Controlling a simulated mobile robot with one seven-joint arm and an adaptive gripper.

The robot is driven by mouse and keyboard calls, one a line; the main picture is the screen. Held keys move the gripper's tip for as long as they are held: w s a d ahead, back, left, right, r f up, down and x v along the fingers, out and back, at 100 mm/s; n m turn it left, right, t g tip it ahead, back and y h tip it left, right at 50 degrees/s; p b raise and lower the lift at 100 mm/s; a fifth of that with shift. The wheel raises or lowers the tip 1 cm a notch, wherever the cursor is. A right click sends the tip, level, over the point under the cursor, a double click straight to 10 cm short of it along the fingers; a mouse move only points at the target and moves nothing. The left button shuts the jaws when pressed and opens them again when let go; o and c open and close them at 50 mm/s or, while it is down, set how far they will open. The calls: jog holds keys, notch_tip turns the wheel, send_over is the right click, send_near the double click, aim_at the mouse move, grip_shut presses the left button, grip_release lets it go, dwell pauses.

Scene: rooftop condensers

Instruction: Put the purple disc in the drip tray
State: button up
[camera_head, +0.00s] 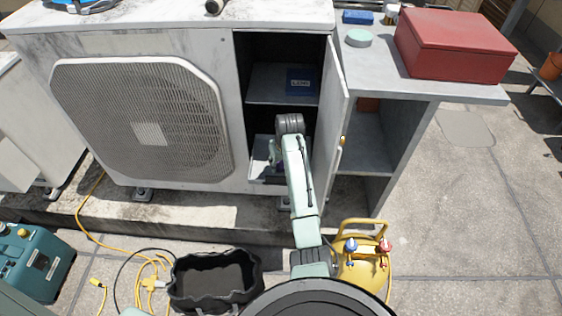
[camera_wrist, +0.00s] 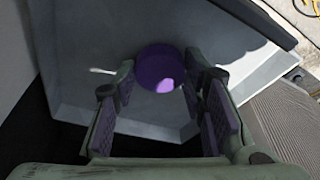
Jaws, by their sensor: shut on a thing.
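The purple disc (camera_wrist: 160,68) is between the fingertips of my gripper (camera_wrist: 160,82) in the wrist view. The fingers with their purple pads are shut on it. A pale grey sheet-like surface lies behind it; I cannot tell whether the disc touches it. In the head view my arm reaches into the lower part of the open condenser cabinet, and the arm largely hides the gripper and disc.
The open cabinet door (camera_head: 331,135) stands just right of my arm. A blue box (camera_head: 299,82) sits on the shelf above. A yellow tank (camera_head: 362,270) with valves stands right of my arm. Yellow hoses (camera_head: 150,283) lie left of the tray.

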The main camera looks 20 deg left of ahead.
jog(key=shift+f, duration=0.2)
jog(key=o, duration=1.1)
jog(key=b+v, duration=0.1)
jog(key=v, duration=1.1)
jog(key=shift+r, duration=0.2)
